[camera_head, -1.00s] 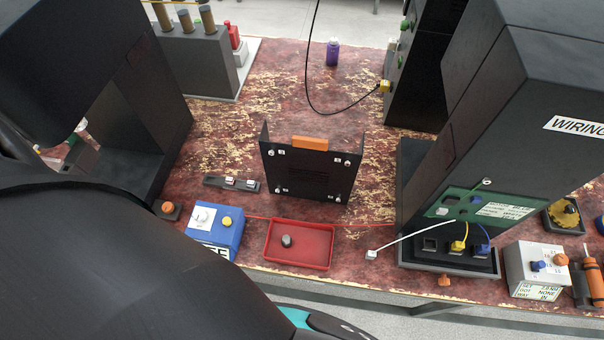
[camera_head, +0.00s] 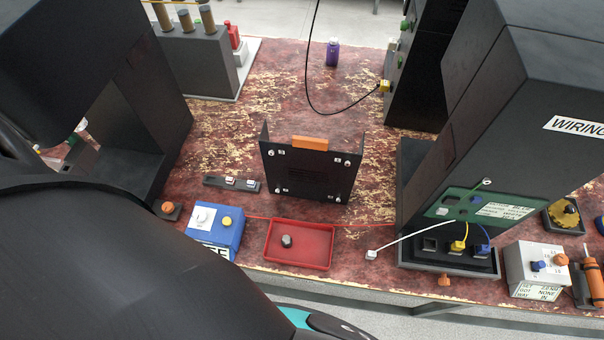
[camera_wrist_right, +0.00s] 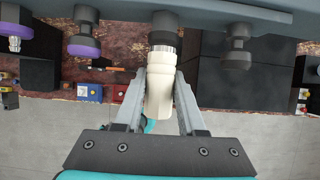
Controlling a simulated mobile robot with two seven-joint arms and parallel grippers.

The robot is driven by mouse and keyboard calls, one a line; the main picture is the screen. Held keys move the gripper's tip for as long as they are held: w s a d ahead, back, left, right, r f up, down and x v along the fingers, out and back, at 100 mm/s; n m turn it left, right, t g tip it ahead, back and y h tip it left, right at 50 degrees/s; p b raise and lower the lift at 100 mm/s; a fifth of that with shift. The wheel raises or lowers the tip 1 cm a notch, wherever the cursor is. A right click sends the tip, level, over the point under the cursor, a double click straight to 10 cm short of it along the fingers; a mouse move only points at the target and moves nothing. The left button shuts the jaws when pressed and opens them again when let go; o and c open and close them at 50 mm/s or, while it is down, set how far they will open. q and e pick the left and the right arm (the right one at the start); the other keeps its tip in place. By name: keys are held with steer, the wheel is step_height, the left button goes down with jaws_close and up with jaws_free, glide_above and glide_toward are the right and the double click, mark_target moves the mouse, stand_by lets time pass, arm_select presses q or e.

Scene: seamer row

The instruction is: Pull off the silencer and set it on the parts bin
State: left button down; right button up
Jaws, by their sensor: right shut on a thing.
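The cream silencer (camera_wrist_right: 158,95) is in the right wrist view, between the fingers of my right gripper (camera_wrist_right: 160,88), which is shut on it. Its upper end meets a dark ringed fitting (camera_wrist_right: 165,40) under a grey bar. I cannot tell whether it is still seated there. The parts bin appears to be the shallow red tray (camera_head: 318,243) near the bench's front edge in the head view. A small dark grey knob-like piece (camera_head: 287,241) lies in it. Neither gripper shows in the head view, and my left gripper is in no view.
Other fittings, one purple-ringed (camera_wrist_right: 85,45) and one dark (camera_wrist_right: 238,45), hang close on both sides of the silencer. A blue box (camera_head: 222,238) stands left of the red tray. A black panel (camera_head: 310,175) stands behind it. A white cable end (camera_head: 371,254) lies to its right.

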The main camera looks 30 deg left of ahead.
jaws_close()
steer(key=shift+s+f, duration=0.1)
steer(key=shift+s, duration=0.05)
stand_by(0.4)
steer(key=shift+s+d, duration=0.1)
steer(key=shift+s, duration=0.1)
steer(key=shift+s+d, duration=0.1)
steer(key=shift+s, duration=0.3)
steer(key=shift+s+d, duration=0.3)
steer(key=shift+s, duration=0.5)
steer(key=shift+s+d, duration=0.25)
steer(key=shift+s, duration=0.5)
